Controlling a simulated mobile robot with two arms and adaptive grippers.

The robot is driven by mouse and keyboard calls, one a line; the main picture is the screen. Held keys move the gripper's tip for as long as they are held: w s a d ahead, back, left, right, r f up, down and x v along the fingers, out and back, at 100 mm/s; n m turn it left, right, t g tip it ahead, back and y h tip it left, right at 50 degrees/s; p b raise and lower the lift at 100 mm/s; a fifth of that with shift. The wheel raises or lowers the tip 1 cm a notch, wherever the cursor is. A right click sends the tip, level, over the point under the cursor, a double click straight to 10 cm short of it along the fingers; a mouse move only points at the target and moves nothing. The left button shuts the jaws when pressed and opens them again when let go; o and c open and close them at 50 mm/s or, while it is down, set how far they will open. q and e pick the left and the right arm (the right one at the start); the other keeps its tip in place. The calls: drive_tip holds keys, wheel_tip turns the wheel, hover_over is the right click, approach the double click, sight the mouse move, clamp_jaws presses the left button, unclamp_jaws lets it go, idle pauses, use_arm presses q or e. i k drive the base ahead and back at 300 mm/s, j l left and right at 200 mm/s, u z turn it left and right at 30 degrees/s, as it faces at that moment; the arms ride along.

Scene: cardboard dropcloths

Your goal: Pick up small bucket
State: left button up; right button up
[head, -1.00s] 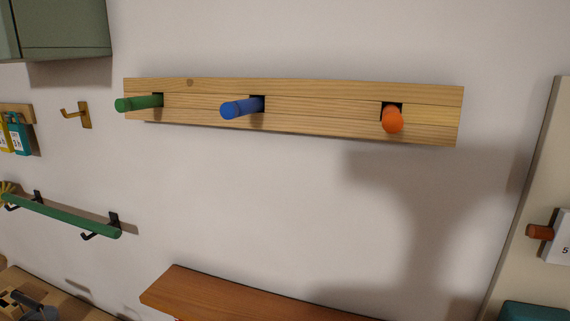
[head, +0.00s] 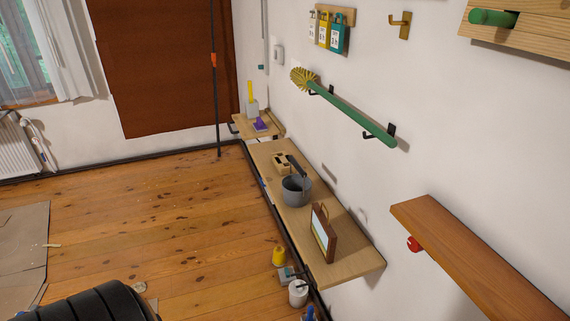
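A small grey bucket (head: 296,191) stands upright on a light wooden wall shelf (head: 352,262) in the head view. A dark handle or tool (head: 296,164) rises at its rim; I cannot tell whether it belongs to the bucket. Neither of my grippers shows in the head view.
A wooden block (head: 283,162) and a brown framed board (head: 323,233) flank the bucket. A yellow container (head: 279,256) and a white jar (head: 298,293) stand below the shelf. A reddish-brown shelf (head: 480,258) juts out at right. Wooden floor (head: 180,230) left of the shelf is largely clear.

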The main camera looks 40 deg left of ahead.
sight(297, 188)
drive_tip(key=k+j+u, duration=0.1)
drive_tip(key=u, duration=0.25)
drive_tip(key=j+u, duration=0.15)
drive_tip(key=u, duration=0.2)
drive_tip(key=k+j+u, duration=0.1)
drive_tip(key=u, duration=0.25)
